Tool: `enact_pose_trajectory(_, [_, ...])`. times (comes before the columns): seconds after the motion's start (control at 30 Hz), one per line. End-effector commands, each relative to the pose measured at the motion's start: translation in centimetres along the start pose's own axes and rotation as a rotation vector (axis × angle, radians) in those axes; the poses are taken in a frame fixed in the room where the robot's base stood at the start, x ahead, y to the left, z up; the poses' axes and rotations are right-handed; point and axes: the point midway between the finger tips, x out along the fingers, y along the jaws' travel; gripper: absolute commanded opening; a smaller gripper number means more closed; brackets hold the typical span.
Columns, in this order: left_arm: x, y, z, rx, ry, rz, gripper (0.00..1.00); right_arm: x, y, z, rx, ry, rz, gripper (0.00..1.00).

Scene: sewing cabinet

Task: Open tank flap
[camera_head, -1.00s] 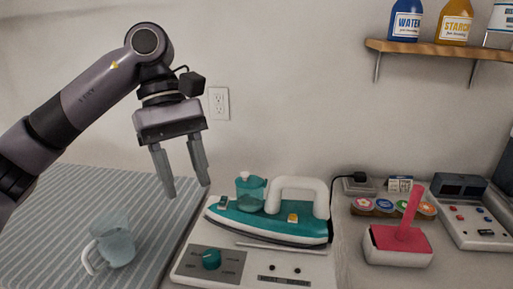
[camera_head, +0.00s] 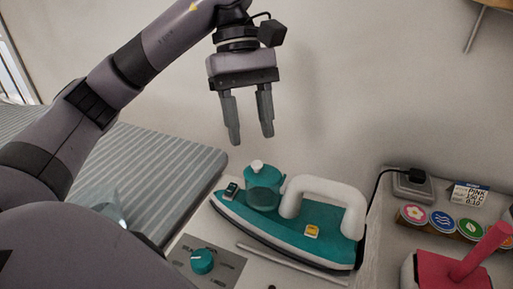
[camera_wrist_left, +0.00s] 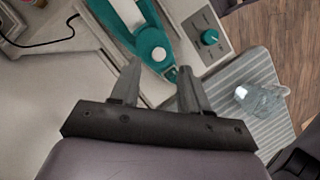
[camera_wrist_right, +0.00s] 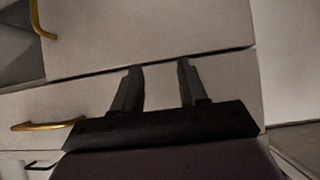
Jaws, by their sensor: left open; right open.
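The teal iron (camera_head: 285,222) with a white handle rests on its white base. Its teal water tank (camera_head: 263,194) is at the left end of the body, with a small white flap (camera_head: 257,166) on top, which looks closed. My left gripper (camera_head: 251,138) is open and empty, pointing down just above the flap, apart from it. In the left wrist view, the iron also shows beyond the open fingers (camera_wrist_left: 160,68), with the tank near the fingertips. My right gripper (camera_wrist_right: 157,66) is open and empty in front of pale cabinet fronts, away from the iron.
A teal knob (camera_head: 202,261) is on the base's panel. A striped grey pad (camera_head: 170,170) lies left of it, with a glass jug (camera_wrist_left: 262,98) on it. A red-handled tool (camera_head: 470,262) and colored discs (camera_head: 441,219) stand to the right. Gold cabinet handles (camera_wrist_right: 48,124) are near the right gripper.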

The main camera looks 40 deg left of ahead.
Motion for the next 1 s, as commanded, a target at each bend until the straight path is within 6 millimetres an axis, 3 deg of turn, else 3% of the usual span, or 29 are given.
enact_pose_trajectory(0.1, [1.8, 0.0, 0.0, 0.002, -0.002, -0.002, 0.46, 0.4, 0.0, 0.6, 0.003, -0.004, -0.001, 0.43])
enact_pose_trajectory(0.3, [3.6, 0.0, 0.0, 0.001, 0.000, -0.001, 0.46, 0.5, -0.1, 0.5, 0.006, -0.001, -0.004, 0.43])
enact_pose_trajectory(0.7, [4.0, 0.0, 0.1, 0.001, 0.000, 0.001, 0.46, 0.5, -0.2, -0.1, 0.006, 0.009, -0.006, 0.43])
enact_pose_trajectory(0.83, [4.0, 0.0, 0.1, 0.001, 0.000, 0.001, 0.03, 0.6, -0.2, 0.0, 0.005, 0.007, -0.006, 0.43])
enact_pose_trajectory(1.0, [4.0, 0.0, 0.1, 0.000, 0.000, 0.000, 0.00, 0.6, -0.2, 0.1, 0.004, 0.003, -0.006, 0.43])
